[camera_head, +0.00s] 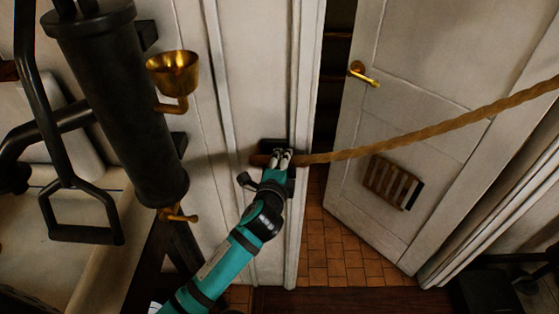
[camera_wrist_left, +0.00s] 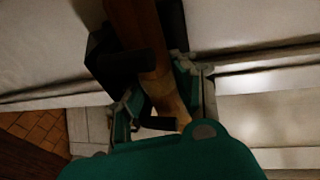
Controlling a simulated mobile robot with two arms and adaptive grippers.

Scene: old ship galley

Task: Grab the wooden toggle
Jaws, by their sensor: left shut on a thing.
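The wooden toggle (camera_head: 260,159) is a short brown piece at the end of a thick rope (camera_head: 430,128), at a black bracket (camera_head: 276,145) on the white wall panel. My left gripper (camera_head: 281,159) comes up from below and is shut at the toggle, where it meets the rope. In the left wrist view the brown toggle (camera_wrist_left: 131,24) runs down between the fingers of the left gripper (camera_wrist_left: 158,97), with the dark bracket (camera_wrist_left: 105,60) beside it. The fingers hide part of the toggle. My right gripper is not in view.
A white door (camera_head: 400,90) with a brass handle (camera_head: 362,73) and a slatted vent (camera_head: 392,183) stands ajar at right. A black cylinder (camera_head: 120,105) and a brass cup (camera_head: 173,73) are at left. The tiled floor (camera_head: 335,255) below is clear.

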